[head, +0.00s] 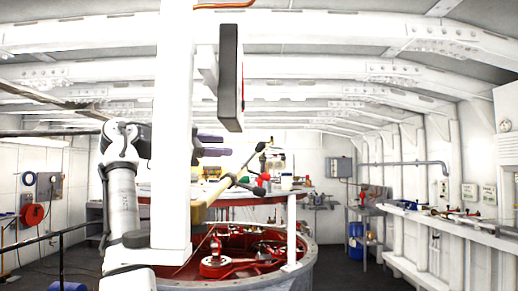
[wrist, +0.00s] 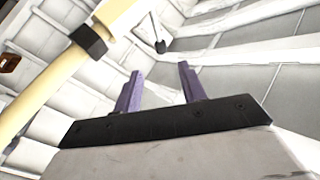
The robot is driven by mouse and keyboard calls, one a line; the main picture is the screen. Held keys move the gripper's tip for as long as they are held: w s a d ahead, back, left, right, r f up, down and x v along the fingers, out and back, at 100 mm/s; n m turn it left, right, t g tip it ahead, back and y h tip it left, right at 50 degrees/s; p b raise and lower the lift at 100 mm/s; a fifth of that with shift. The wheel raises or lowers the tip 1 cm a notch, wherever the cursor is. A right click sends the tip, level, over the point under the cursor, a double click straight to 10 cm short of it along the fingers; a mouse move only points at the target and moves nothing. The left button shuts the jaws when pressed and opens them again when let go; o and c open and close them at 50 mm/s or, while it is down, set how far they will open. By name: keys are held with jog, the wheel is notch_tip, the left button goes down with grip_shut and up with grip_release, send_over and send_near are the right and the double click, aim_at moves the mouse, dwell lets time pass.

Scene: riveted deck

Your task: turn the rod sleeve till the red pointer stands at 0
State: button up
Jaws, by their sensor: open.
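A pale yellow rod (head: 212,204) slants up to the right in the middle of the head view, with dark fittings near its upper end. In the wrist view the rod (wrist: 50,90) crosses the upper left and carries a black collar (wrist: 88,40). I cannot tell which part is the sleeve. I cannot make out the red pointer or a 0 mark. My gripper (wrist: 160,72) has two purple fingers spread apart with nothing between them. The rod is to the left of the fingers in the wrist view, apart from them. In the head view the purple fingers (head: 211,145) are partly hidden.
A white column and a dark-edged panel (head: 231,78) block part of the head view. A round red-topped tank (head: 300,247) with red fittings stands below the rod. A workbench (head: 450,222) runs along the right wall. The floor between looks clear.

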aim_at(256, 148)
jog(key=p+x, duration=0.2)
jog(key=x, duration=1)
jog(key=shift+w+d+p, duration=0.1)
jog(key=shift+w+p, duration=0.05)
jog(key=shift+p, duration=0.2)
grip_shut()
